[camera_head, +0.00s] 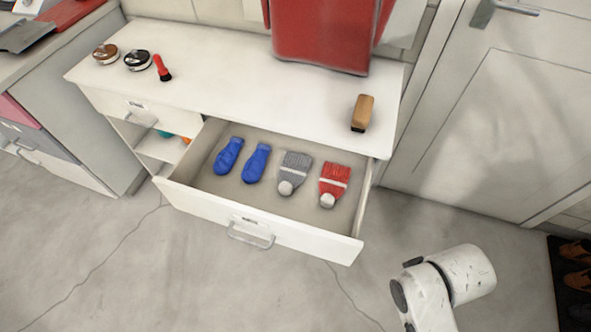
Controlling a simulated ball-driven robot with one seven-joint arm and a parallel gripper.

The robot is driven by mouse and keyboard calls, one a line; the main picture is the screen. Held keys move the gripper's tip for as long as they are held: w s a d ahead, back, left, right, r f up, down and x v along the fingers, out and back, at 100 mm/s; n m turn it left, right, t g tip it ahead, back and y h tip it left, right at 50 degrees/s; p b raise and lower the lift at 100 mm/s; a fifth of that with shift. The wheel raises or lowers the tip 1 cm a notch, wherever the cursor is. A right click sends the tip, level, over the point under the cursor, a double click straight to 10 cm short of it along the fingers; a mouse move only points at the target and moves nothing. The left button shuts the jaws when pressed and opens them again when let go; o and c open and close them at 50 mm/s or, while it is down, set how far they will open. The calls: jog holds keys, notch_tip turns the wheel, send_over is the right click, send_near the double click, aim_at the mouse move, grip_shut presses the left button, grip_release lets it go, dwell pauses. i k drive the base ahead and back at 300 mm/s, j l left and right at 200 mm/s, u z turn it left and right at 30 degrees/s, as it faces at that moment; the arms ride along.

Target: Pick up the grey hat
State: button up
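The grey hat (294,172) lies flat in an open white drawer (230,205), with its pale pompom toward the drawer front. A red hat (334,184) lies just to its right, and a pair of blue mittens (243,161) lies to its left. The hats appear close together but apart. Part of my white arm shows at the lower right, outside the drawer and over the floor. My gripper is not visible in this view. Nothing covers the grey hat.
The white cabinet top (230,70) above the drawer holds a wooden brush (362,113), two round tins, a red-handled brush (161,68) and a red bag (322,35). The drawer's front panel and handle (250,236) jut out. The floor (200,285) before it is clear. Shoes (577,280) stand far right.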

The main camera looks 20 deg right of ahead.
aim_at(294, 167)
jog(key=i+l+u, duration=0.2)
jog(key=l, duration=0.2)
jog(key=i+l+u, duration=0.2)
jog(key=l, duration=0.25)
jog(key=l+u, duration=0.2)
jog(key=l, duration=0.25)
jog(key=i+j, duration=0.35)
